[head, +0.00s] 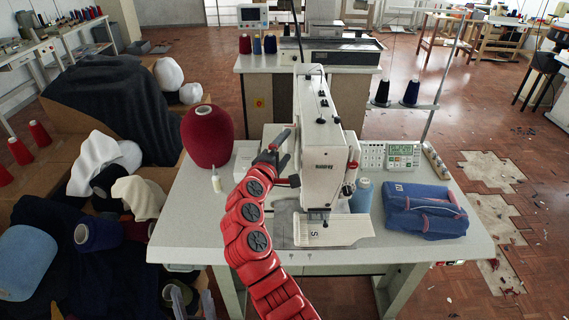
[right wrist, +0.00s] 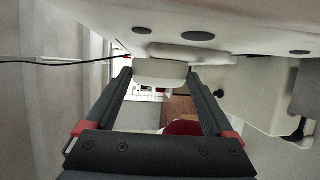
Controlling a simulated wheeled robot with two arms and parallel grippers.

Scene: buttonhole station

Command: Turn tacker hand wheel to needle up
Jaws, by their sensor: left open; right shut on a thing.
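The white tacker (head: 325,130) stands on a grey table, with its label strip and needle area at the front. My right gripper (head: 285,147) reaches the left side of its body, below the upper arm. In the right wrist view the two black fingers (right wrist: 159,76) are set apart on either side of a pale rounded part (right wrist: 160,71), which looks like the hand wheel. The gripper is shut on it. The wheel's outline is mostly hidden by the fingers and the machine body, and its turn angle cannot be read. My left gripper is not seen.
A dark red yarn cone (head: 207,137) and small bottle (head: 216,181) stand left of my arm. A blue-grey spool (head: 361,195), folded blue garment (head: 424,209) and control panel (head: 389,155) are to the right. The table's front left is clear.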

